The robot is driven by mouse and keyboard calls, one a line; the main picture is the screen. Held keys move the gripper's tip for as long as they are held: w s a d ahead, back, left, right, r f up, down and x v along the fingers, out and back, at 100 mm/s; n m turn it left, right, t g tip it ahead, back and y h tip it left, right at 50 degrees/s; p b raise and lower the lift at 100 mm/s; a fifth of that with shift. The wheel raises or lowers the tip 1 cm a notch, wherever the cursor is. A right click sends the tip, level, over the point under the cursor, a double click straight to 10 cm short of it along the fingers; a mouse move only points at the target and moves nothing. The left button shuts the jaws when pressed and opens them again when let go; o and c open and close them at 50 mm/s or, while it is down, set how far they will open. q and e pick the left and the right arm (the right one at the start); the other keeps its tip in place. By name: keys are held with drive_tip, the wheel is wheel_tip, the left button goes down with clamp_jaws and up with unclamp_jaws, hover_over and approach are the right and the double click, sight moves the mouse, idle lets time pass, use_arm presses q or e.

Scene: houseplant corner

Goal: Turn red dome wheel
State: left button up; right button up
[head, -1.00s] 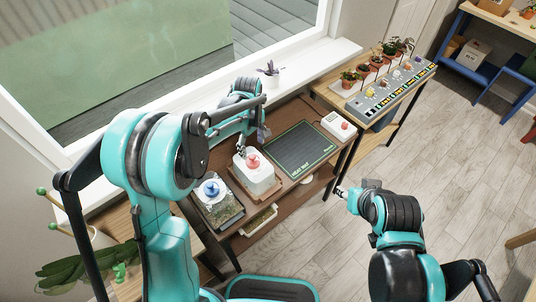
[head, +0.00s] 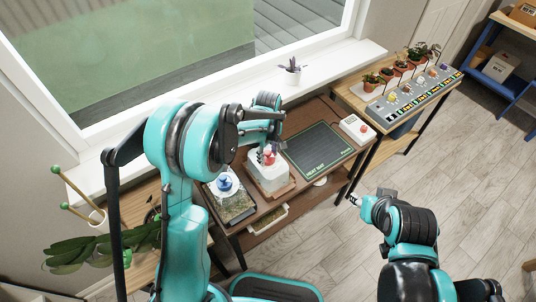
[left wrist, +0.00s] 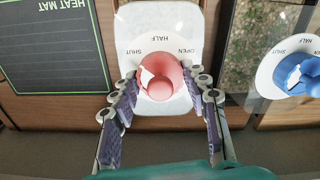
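The red wheel (head: 269,158) sits on top of a clear dome (head: 267,174) on the bench. In the left wrist view the red wheel (left wrist: 160,80) is ringed by the labels SHUT, HALF and OPEN on a white plate (left wrist: 185,23). Its white mark points up-left, towards SHUT. My left gripper (left wrist: 158,84) is open, with one finger on each side of the wheel; firm contact cannot be told. My right gripper (head: 355,199) is away from the bench over the floor, too small to tell open or shut.
A blue-wheeled dome (head: 224,182) stands just left of the red one. A dark heat mat (head: 318,150) lies to its right, with a white box with a red button (head: 357,128) beyond. Potted plants and a control strip (head: 415,97) are on the far-right table.

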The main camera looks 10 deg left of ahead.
use_arm(q)
drive_tip(key=shift+c, duration=0.9)
drive_tip(key=shift+m, duration=0.3)
drive_tip(key=m, duration=0.3)
drive_tip(key=m+b, duration=0.1)
drive_tip(key=m, duration=0.5)
drive_tip(key=shift+m, duration=0.3)
drive_tip(key=m, duration=0.9)
drive_tip(key=shift+m, duration=0.6)
